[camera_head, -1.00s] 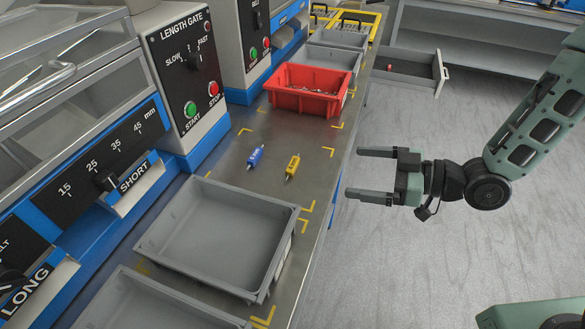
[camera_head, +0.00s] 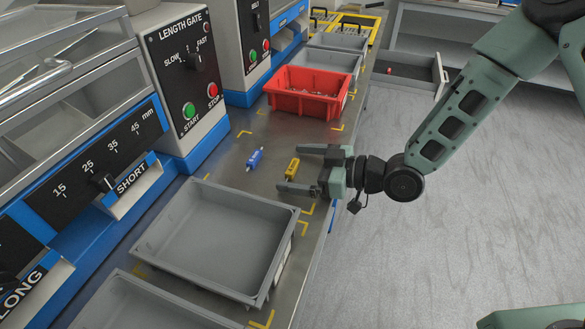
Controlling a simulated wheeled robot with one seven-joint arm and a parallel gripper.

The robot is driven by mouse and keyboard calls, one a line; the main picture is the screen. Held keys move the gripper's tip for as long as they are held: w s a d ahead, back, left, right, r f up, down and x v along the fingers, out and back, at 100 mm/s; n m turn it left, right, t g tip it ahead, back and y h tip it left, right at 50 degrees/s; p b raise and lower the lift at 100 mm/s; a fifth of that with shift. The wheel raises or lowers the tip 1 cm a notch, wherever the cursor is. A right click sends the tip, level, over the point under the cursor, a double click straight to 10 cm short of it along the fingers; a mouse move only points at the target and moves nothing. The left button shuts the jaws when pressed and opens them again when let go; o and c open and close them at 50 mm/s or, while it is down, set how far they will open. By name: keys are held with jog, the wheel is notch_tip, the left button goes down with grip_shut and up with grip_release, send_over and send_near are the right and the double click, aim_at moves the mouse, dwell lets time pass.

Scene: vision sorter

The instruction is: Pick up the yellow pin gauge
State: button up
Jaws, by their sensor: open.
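The yellow pin gauge (camera_head: 292,168) lies on the steel bench top, between the red bin and the nearer grey tray. My gripper (camera_head: 294,169) reaches in from the right, over the bench edge. Its two fingers are spread wide apart, one on the far side and one on the near side of the yellow gauge as seen in the picture. The gauge shows in the gap near the fingertips, and nothing is held. I cannot tell how high the fingers are above the bench. A blue pin gauge (camera_head: 255,159) lies to the left of the yellow one.
A red bin (camera_head: 307,103) with small parts stands behind. An empty grey tray (camera_head: 216,291) is in front. The machine labelled LENGTH GATE (camera_head: 184,75) borders the bench on the left. An open drawer (camera_head: 415,83) juts out at the back right. Floor at right is clear.

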jog(key=shift+c, duration=0.3)
jog(key=c, duration=1)
jog(key=shift+o, duration=0.2)
